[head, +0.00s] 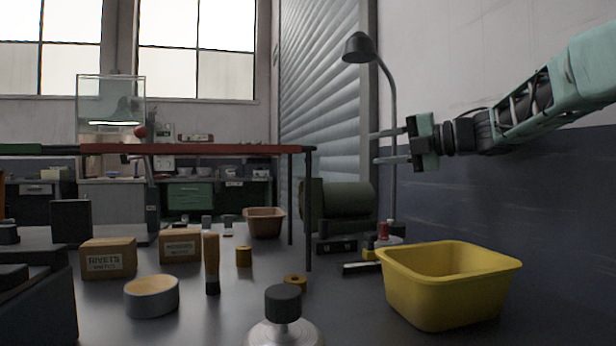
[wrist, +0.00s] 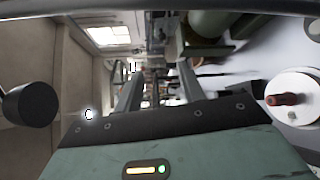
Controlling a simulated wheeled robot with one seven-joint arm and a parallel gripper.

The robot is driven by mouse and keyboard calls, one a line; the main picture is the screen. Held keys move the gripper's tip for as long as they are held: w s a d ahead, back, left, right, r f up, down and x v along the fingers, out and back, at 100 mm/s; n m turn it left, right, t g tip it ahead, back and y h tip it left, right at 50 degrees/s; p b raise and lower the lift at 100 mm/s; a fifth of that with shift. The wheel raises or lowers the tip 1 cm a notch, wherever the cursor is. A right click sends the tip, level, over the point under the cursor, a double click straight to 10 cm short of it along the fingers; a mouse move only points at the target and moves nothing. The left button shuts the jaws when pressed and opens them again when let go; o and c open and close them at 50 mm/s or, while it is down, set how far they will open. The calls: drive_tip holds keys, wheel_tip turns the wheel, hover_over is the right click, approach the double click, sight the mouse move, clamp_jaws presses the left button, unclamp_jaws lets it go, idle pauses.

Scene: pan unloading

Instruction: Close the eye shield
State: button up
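A clear, framed panel (head: 110,100), which looks like the eye shield, stands upright at the back left in the head view. A red ball knob (head: 140,131) shows at its lower right corner, near a dark post (head: 152,190). My gripper (head: 373,147) is at the right, far from the panel and raised beside the lamp stem. Its two fingers point left and stand apart with nothing between them. They also show apart in the wrist view (wrist: 160,88). I cannot make out the panel in the wrist view.
A black lamp (head: 360,47) stands by my gripper. A green drum-shaped machine (head: 345,205) is below. A red rail (head: 210,149) on dark legs crosses between gripper and panel. A yellow bin (head: 450,290), boxes (head: 108,260) and small items crowd the bench.

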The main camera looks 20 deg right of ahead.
sight(313, 160)
drive_tip(key=x, duration=0.5)
drive_tip(key=b+x, duration=0.1)
drive_tip(key=x, duration=0.5)
drive_tip(key=b+x, duration=0.1)
drive_tip(key=x, duration=0.5)
drive_tip(key=shift+w+a+f, duration=0.15)
drive_tip(key=shift+w+f, duration=0.05)
drive_tip(key=shift+f, duration=0.1)
clamp_jaws()
